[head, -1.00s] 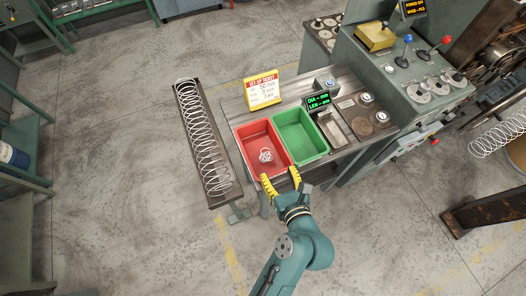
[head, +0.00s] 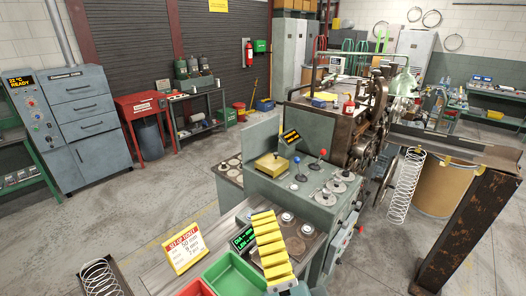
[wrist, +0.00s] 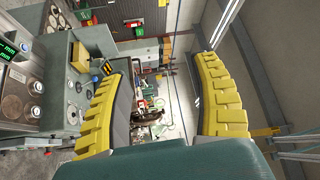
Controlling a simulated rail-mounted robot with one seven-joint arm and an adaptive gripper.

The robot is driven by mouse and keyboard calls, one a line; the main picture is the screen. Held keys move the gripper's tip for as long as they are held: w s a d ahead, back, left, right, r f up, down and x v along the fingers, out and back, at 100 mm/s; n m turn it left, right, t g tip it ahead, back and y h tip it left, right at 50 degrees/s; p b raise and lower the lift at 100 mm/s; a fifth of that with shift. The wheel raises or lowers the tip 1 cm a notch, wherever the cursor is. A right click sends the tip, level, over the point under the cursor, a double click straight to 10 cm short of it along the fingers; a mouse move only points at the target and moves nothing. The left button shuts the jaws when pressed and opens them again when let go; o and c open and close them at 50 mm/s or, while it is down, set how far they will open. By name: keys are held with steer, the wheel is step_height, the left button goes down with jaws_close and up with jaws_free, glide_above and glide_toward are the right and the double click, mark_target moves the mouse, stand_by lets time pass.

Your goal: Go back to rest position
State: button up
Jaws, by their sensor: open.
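My gripper (head: 270,248) is raised in front of the bench, its yellow fingers overlapping in the head view. In the wrist view my gripper (wrist: 164,66) is open, with its two yellow fingers wide apart and nothing between them. The wrist view looks out across the workshop, with the bench and panel at its left.
The green bin (head: 235,272) and a corner of the red bin (head: 195,288) show at the bottom edge. The set-up ticket (head: 185,247) stands behind them. The control console (head: 305,190) and coiling machine (head: 365,110) are beyond. A long spring (head: 406,187) hangs at the right.

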steer(key=s+d+r+n+t+h, duration=0.3)
steer(key=s+d+r+n+h, duration=0.4)
steer(key=n, duration=0.6)
step_height(320, 180, up, 21)
steer(key=a+y+p, duration=0.1)
steer(key=p, duration=1.9)
steer(key=shift+w+f+y, duration=0.15)
steer(key=shift+w+y, duration=0.2)
steer(key=shift+y, duration=0.05)
